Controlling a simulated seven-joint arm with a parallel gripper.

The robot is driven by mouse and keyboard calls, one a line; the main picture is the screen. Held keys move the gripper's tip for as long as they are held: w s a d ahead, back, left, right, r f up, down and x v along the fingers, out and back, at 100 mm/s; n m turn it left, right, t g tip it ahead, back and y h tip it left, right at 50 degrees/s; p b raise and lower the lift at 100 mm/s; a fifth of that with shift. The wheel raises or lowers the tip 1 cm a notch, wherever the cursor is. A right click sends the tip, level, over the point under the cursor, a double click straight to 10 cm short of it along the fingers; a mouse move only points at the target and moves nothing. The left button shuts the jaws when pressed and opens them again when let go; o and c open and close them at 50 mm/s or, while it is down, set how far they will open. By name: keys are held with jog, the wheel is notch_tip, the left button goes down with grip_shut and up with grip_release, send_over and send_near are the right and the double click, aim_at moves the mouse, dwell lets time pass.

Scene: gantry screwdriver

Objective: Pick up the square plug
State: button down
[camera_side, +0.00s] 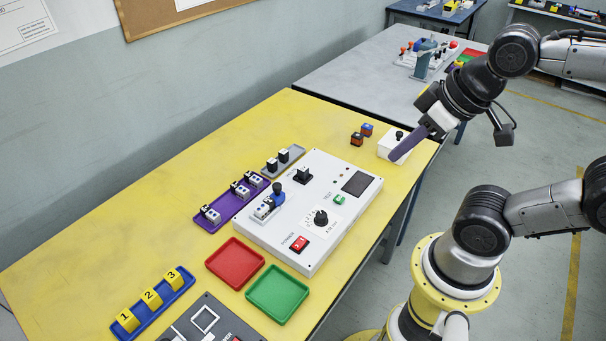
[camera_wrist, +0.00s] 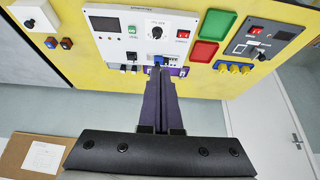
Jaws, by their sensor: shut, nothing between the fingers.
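Two dark plugs with pale bases (camera_side: 283,155) stand in a small grey tray (camera_side: 298,150) behind the white panel (camera_side: 325,235). They also show as dark shapes (camera_wrist: 128,68) in the wrist view. Several grey-white connectors with black tops (camera_side: 242,188) sit in the purple tray (camera_side: 229,209) beside it. I cannot tell which piece is the square plug. My gripper (camera_side: 394,158) has long purple fingers, shut and empty. In the side view they overlap the small white box (camera_side: 388,143) at the table's right edge, well apart from the trays. In the wrist view the fingertips (camera_wrist: 157,68) are together.
The panel carries a blue-topped lever (camera_side: 278,192), a black knob (camera_side: 321,217) and a red switch (camera_side: 299,243). Red (camera_side: 234,262) and green (camera_side: 278,293) trays lie in front. Two small blocks (camera_side: 357,139) lie near the white box.

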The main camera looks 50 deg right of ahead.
jog(key=c, duration=0.5)
grip_release()
